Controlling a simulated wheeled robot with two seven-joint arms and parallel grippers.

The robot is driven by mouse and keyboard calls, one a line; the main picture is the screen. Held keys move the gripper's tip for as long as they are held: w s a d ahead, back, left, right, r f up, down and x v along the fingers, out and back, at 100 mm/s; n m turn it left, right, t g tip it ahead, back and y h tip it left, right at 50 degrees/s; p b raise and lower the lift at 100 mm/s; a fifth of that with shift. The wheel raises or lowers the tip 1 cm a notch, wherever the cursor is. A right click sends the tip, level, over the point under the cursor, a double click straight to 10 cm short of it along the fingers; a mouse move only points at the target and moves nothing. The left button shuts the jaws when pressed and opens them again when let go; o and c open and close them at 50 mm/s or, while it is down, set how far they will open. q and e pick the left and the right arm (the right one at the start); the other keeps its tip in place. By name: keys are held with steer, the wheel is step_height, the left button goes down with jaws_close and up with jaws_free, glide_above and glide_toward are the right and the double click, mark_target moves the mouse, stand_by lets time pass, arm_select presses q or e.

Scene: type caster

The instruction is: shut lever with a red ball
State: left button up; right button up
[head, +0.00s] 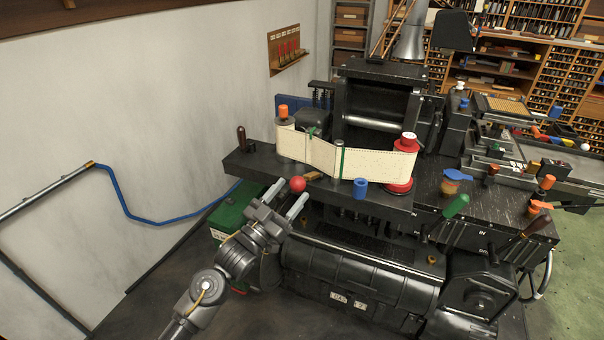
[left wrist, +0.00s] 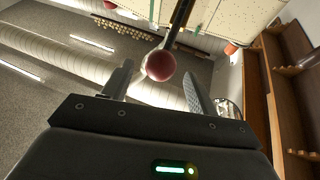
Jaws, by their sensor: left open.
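The lever's red ball (head: 297,184) stands out at the front edge of the black machine's top, left of centre in the head view. In the left wrist view the red ball (left wrist: 160,65) sits at the end of a dark lever rod (left wrist: 178,22), between the two fingers near their tips. My left gripper (head: 287,197) is open, its two light fingers reaching up toward the ball. In the left wrist view the open fingers (left wrist: 157,80) show a gap on both sides of the ball. My right gripper does not show.
A cream punched paper ribbon (head: 318,153) runs above the ball, to a red spool (head: 397,187) at right. A blue cylinder (head: 360,188) stands nearby. Green-handled (head: 456,206) and dark-handled levers are further right. A green box (head: 236,207) is beside my left arm; a blue pipe (head: 150,218) follows the wall.

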mark_target(302, 178)
arm_select(q)
steer(key=p+x, duration=0.1)
steer(key=x, duration=0.4)
steer(key=shift+w+d+r, duration=0.1)
steer(key=shift+w+d, duration=0.15)
steer(key=shift+w, duration=0.05)
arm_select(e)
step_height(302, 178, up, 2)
arm_select(q)
steer(key=shift+c, duration=0.3)
